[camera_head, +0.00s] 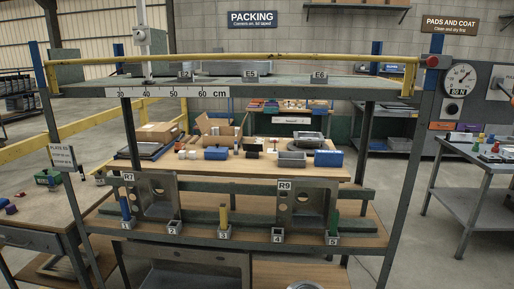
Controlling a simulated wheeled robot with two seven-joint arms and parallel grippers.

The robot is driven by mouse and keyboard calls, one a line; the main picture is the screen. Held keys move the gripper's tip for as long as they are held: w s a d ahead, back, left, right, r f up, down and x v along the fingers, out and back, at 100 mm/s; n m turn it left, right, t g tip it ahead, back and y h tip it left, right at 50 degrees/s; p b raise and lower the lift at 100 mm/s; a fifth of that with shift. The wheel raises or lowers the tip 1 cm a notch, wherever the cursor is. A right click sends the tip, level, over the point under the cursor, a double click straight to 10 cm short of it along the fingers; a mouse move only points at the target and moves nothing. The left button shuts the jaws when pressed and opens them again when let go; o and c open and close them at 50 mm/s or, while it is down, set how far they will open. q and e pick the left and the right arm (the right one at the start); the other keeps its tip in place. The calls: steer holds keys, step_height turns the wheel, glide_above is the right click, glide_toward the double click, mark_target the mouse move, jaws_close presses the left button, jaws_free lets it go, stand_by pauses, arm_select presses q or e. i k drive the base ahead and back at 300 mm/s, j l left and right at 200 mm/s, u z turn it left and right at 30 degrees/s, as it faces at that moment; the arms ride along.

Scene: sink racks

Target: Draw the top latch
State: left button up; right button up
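No part is plainly marked as the top latch. A yellow bar (230,60) runs along the top shelf (270,84) of the rack, with a red knob (432,62) at the right post. I cannot tell whether either belongs to the latch. Lower on the rack, two grey sink panels labelled R7 (157,183) and R9 (305,190) stand upright. Neither of my grippers shows in the head view.
Numbered sockets line the lower shelf; a blue peg (125,208), a yellow peg (224,215) and a green peg (334,222) stand in some. A workbench (20,225) stands left, a grey table (472,185) right. Open floor (400,262) lies between rack and grey table.

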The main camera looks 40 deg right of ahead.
mark_target(432, 61)
steer(key=z, duration=2.4)
